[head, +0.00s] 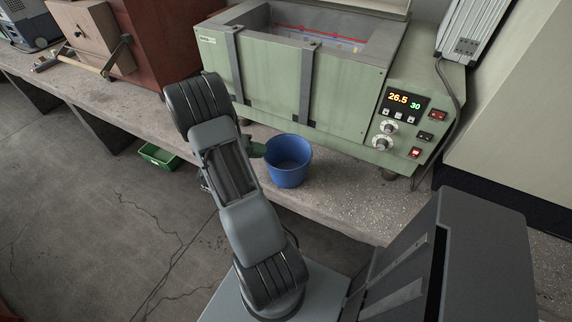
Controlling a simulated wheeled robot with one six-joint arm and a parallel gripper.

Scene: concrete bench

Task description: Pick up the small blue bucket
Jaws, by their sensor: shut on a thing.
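The small blue bucket (288,168) is upright and open at the top, at the front edge of the concrete bench (335,200). It looks empty inside. My gripper (258,150) is at the bucket's left side, shut on its rim or wall. Most of the gripper is hidden behind my arm, so the exact grip does not show. I cannot tell whether the bucket's base touches the bench.
A green water bath (275,88) with a lit display stands right behind the bucket. A wooden box (95,35) and a red-brown cabinet (165,40) stand at the left. A green tray (158,155) is low beside the bench. Some bench right of the bucket is clear.

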